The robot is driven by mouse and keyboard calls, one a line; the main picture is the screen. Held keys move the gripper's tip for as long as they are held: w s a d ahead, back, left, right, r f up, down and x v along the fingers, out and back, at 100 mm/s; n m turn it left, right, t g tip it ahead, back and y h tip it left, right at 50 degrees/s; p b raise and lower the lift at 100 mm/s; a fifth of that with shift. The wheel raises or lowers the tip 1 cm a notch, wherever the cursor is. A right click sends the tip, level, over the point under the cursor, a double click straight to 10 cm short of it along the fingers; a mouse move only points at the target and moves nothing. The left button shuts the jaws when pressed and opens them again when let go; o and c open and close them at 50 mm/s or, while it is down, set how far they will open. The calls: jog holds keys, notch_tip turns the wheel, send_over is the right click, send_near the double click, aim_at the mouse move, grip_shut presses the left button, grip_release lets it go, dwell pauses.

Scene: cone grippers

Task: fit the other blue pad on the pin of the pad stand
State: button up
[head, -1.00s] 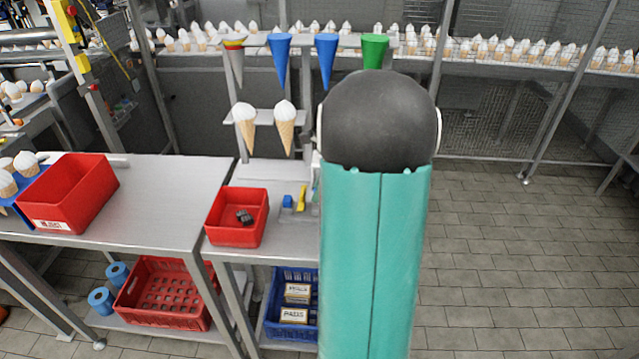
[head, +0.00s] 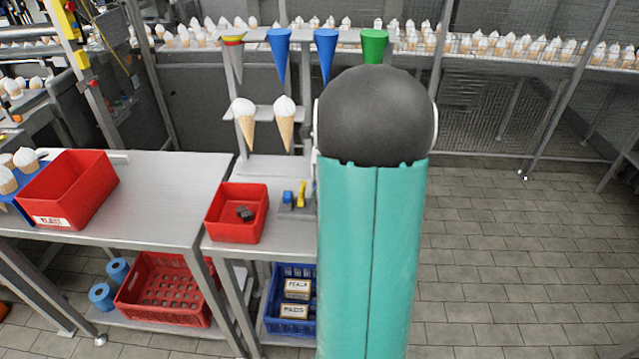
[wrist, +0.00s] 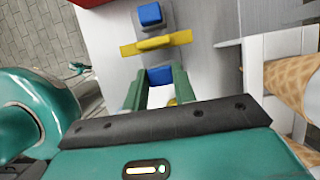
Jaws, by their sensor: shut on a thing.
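My gripper (wrist: 157,88) is shut on a blue pad (wrist: 160,76), held between the two green fingertips in the wrist view. Just beyond it lies a yellow bar (wrist: 155,43), and past that another blue pad (wrist: 150,14). In the head view this farther blue pad (head: 288,197) sits on the grey pad stand (head: 292,210) beside the yellow bar (head: 301,195). My arm hides the stand's right side, my gripper and the held pad there. I cannot tell whether the held pad touches the stand, and I do not see the pin clearly.
A red bin (head: 220,226) with dark pieces stands left of the stand. The cone rack (head: 262,112) rises behind; a waffle cone (wrist: 292,88) is close at right in the wrist view. A blue crate (head: 290,328) with boxes is below.

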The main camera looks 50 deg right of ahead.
jog(key=shift+f, duration=1.45)
dwell(1.4)
jog(key=o, duration=1.4)
jog(key=shift+c, duration=0.2)
jog(key=shift+r, duration=0.15)
jog(key=shift+r, duration=2.35)
